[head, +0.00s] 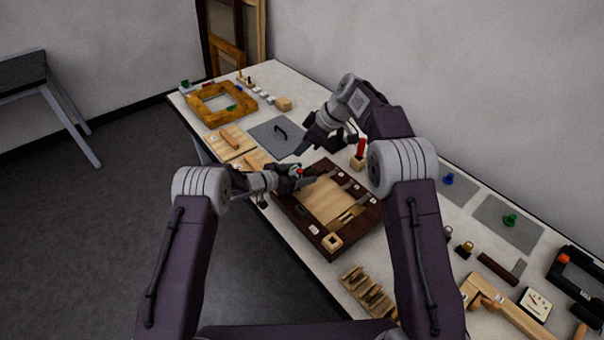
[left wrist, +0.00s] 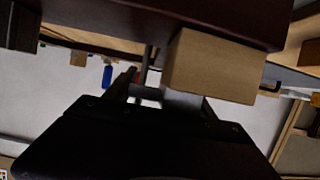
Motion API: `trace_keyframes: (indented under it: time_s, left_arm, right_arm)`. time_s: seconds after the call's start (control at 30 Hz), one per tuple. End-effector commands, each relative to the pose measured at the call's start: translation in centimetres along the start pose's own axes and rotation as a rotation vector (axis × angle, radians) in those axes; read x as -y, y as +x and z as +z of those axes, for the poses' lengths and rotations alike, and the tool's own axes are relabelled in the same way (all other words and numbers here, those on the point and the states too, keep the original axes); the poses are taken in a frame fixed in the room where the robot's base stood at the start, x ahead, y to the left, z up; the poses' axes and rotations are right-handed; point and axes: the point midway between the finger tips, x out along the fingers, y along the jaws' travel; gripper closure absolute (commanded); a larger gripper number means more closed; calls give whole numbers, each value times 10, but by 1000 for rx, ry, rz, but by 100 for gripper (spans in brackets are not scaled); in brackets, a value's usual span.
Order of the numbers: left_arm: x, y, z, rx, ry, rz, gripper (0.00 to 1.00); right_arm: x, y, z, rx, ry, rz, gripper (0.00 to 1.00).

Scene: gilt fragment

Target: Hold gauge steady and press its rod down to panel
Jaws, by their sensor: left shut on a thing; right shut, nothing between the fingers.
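The panel (head: 322,201) is a pale wooden board set in a dark brown frame (head: 288,205) on the table. My left gripper (head: 304,181) is low over the frame's far left edge, shut on the gauge (head: 298,171), a small piece with red and green showing. The fingers hide most of the gauge. In the left wrist view, a thin grey rod (left wrist: 148,62) stands beside a pale wooden block (left wrist: 212,66), close to my fingers (left wrist: 165,98). I cannot tell whether the rod touches the panel. My right gripper (head: 303,148) is shut and empty, above and beyond the left one.
A wooden block with a red top (head: 360,152) stands right of my right gripper. A yellow-brown square frame (head: 222,104) is at the far end. Tools and wooden parts crowd the near right.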

Motion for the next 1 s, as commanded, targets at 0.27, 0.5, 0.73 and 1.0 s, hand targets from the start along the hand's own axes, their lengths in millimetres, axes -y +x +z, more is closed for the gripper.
trace_keyframes:
  time_s: [0.27, 0.5, 0.73, 1.0]
  left_arm:
    - [0, 0, 0, 0, 0, 0, 82]
    - [0, 0, 0, 0, 0, 0, 11]
    - [0, -1, 0, 0, 0, 0, 11]
    - [1, -47, -1, 0, -1, -3, 11]
  right_arm:
    - [0, -6, -4, 0, 0, 0, 100]
    - [0, -6, -4, 0, 0, 0, 100]
    - [0, -6, -4, 0, 0, 0, 100]
    - [0, -6, -4, 0, 0, 0, 100]
